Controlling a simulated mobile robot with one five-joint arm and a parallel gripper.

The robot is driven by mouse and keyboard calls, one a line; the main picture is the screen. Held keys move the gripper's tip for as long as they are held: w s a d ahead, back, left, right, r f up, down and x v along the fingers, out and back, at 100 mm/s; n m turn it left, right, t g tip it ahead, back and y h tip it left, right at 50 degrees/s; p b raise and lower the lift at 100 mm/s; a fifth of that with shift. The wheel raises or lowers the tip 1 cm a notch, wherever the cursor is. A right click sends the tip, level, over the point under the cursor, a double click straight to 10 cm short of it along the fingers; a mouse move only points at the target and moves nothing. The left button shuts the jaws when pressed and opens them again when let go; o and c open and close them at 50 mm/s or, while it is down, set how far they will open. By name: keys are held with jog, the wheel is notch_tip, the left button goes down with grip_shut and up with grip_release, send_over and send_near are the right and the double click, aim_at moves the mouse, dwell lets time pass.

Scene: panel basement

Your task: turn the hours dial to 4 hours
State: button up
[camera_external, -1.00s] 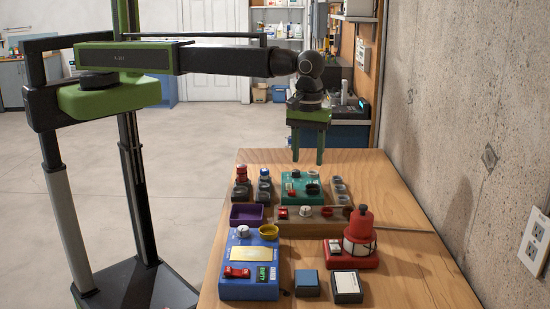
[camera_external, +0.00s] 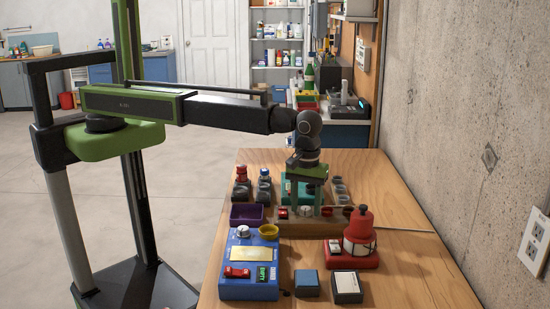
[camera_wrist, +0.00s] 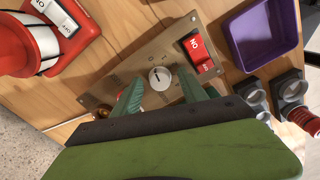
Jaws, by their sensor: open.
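A round white dial (camera_external: 304,210) is on a brown panel (camera_external: 283,227), and it also shows in the wrist view (camera_wrist: 160,77). It has a short dark pointer line; the small marks around it are too small to read. I cannot tell from print that this is the hours dial. My gripper (camera_external: 304,208) points down over the brown panel, its fingers apart and empty, one on either side of the white dial. In the wrist view the green fingers (camera_wrist: 160,82) reach toward the dial's left and right, with gaps; contact is not visible.
A red rocker switch (camera_wrist: 196,52) is beside the dial on the panel. A purple tray (camera_external: 246,215), a red beacon (camera_external: 358,238) on a red base, and a blue box (camera_external: 250,285) with another white knob (camera_external: 243,232) stand close by.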

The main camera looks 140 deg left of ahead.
grip_shut()
